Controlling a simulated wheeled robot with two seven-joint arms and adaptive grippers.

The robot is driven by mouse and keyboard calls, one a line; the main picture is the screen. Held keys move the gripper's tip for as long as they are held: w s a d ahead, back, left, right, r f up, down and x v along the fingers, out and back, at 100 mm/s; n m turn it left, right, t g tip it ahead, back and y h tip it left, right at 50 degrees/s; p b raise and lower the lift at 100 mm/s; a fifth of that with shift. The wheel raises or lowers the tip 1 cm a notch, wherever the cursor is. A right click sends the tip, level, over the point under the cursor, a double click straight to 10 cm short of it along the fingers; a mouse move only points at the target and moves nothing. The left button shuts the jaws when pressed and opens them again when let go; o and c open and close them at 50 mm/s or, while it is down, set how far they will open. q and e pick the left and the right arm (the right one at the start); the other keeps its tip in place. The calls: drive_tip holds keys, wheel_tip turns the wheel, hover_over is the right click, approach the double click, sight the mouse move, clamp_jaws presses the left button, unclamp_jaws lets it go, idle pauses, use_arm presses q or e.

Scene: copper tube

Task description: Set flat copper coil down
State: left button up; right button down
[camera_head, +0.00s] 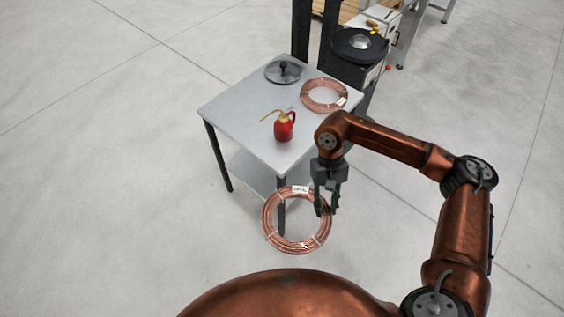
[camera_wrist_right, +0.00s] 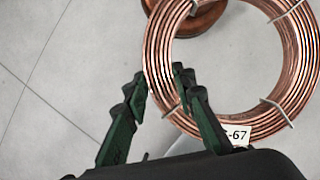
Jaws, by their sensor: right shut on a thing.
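A flat copper coil (camera_head: 271,232) with wire ties and a white label hangs from my right gripper (camera_head: 327,200), in front of the table's near corner. The right wrist view shows the coil (camera_wrist_right: 299,62) large, with one finger of the right gripper (camera_wrist_right: 158,92) inside its ring and the other outside. The jaws are shut on the coil's band. A second copper coil (camera_head: 306,104) lies flat at the right of the grey table (camera_head: 232,103). My left gripper is not in view.
A red oil can (camera_head: 284,130) with a yellow spout stands near the table's front. A round grey disc (camera_head: 283,75) with a knob lies at its back. A machine with a black round top (camera_head: 358,46) stands behind right. The table's left part is bare.

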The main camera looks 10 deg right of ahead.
drive_tip(key=f+b, duration=0.1)
drive_tip(key=b, duration=0.1)
drive_tip(key=w+f+b, duration=0.1)
drive_tip(key=b, duration=0.1)
drive_tip(key=shift+f, duration=0.25)
drive_tip(key=f+b, duration=0.1)
drive_tip(key=b, duration=0.2)
drive_tip(key=f+b, duration=0.1)
drive_tip(key=b, duration=0.2)
drive_tip(key=shift+w, duration=0.3)
use_arm(q)
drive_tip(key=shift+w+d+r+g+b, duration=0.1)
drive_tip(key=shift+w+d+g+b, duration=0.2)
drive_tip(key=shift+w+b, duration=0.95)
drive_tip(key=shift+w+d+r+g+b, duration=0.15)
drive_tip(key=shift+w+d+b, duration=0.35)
drive_tip(key=shift+b, duration=1.35)
use_arm(e)
drive_tip(key=shift+w+f+g, duration=0.1)
drive_tip(key=shift+f+g, duration=0.2)
drive_tip(key=shift+f, duration=0.7)
